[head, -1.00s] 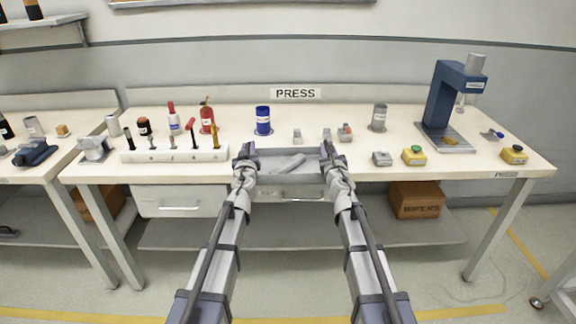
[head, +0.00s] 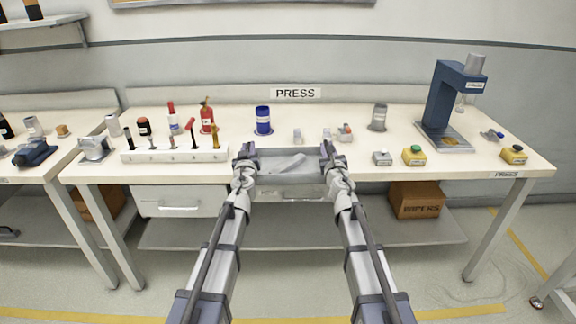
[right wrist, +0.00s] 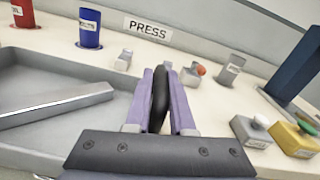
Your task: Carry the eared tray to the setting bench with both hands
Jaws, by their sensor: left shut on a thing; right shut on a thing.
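The eared tray (head: 288,174) is grey and shallow, held level between my two grippers at the front edge of the bench marked PRESS. A light grey bar-like piece (head: 290,163) lies in it; the bar also shows in the right wrist view (right wrist: 55,104). My left gripper (head: 244,158) is shut on the tray's left end. My right gripper (head: 329,157) is shut on the tray's right end, and in the right wrist view its fingers (right wrist: 160,100) close on a dark ear. I cannot tell whether the tray touches the bench. No label in view reads setting bench.
The press bench (head: 370,150) carries a blue press (head: 443,105), a yellow button box with a green top (head: 414,155), a blue can (head: 263,122) and a white tool rack (head: 175,155). Another bench (head: 40,170) stands at the left. Open floor lies in front.

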